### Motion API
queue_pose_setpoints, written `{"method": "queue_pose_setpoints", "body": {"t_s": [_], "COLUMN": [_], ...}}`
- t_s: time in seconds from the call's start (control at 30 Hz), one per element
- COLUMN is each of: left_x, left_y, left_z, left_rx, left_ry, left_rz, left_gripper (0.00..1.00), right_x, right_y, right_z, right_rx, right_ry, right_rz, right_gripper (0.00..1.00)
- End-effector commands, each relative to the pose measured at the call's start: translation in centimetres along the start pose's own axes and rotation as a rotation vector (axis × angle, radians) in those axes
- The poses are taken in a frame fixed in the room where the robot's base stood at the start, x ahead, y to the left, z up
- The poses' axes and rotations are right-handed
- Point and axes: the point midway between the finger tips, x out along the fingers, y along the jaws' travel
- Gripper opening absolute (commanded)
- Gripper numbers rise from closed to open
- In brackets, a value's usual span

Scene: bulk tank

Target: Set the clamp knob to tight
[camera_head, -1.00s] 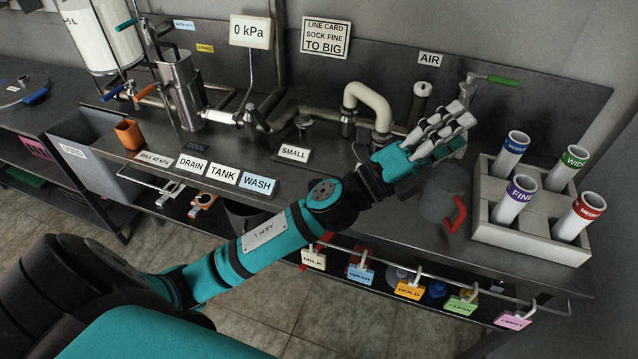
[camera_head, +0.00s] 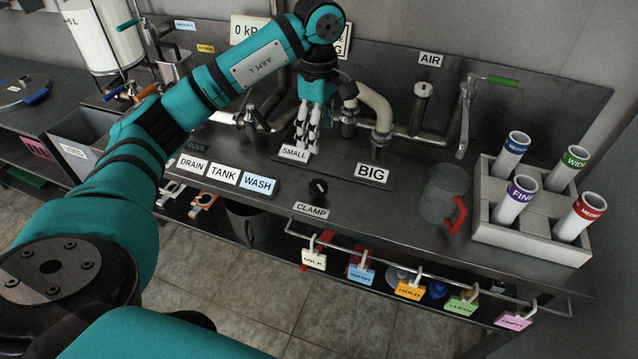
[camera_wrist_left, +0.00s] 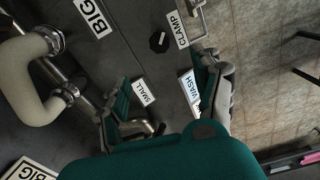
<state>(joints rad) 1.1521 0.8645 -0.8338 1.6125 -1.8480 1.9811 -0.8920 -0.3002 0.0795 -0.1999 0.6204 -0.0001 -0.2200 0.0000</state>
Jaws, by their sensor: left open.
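The clamp knob (camera_head: 318,188) is a small black knob with a light mark, on the steel bench top just behind the CLAMP label (camera_head: 311,210). It also shows in the left wrist view (camera_wrist_left: 159,41), beyond the fingertips. My left gripper (camera_head: 306,146) points down over the SMALL label (camera_head: 294,152), behind the knob and apart from it. Its fingers are spread and empty; in the left wrist view the left gripper (camera_wrist_left: 168,100) frames the SMALL and WASH labels. My right gripper is not in view.
Curved pipes (camera_head: 372,105) rise behind, right of my gripper. A grey jug (camera_head: 442,195) with a red handle stands to the right, beside a rack (camera_head: 535,240) of labelled tubes. A rail of coloured tags (camera_head: 410,289) runs along the front edge. The bench around the knob is clear.

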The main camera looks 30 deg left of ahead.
Motion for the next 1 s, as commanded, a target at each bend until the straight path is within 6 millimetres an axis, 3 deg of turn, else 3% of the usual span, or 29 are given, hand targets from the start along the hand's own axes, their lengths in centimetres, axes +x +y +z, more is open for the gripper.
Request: {"method": "queue_pose_setpoints", "body": {"t_s": [0.6, 0.8, 1.0], "left_x": [12.8, 15.4, 16.3], "left_y": [-0.1, -0.1, -0.1], "left_z": [0.2, 0.3, 0.2], "left_rx": [0.0, 0.0, 0.002], "left_ry": [-0.005, -0.006, -0.005], "left_rz": [-0.003, -0.002, 0.0], "left_gripper": [0.67, 0.67, 0.67], "right_x": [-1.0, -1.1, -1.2], "right_y": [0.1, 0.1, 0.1], "right_z": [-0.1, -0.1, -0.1], "right_rx": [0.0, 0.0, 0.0], "right_ry": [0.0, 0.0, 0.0], "right_rz": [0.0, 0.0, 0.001], "right_gripper": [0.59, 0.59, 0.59]}}
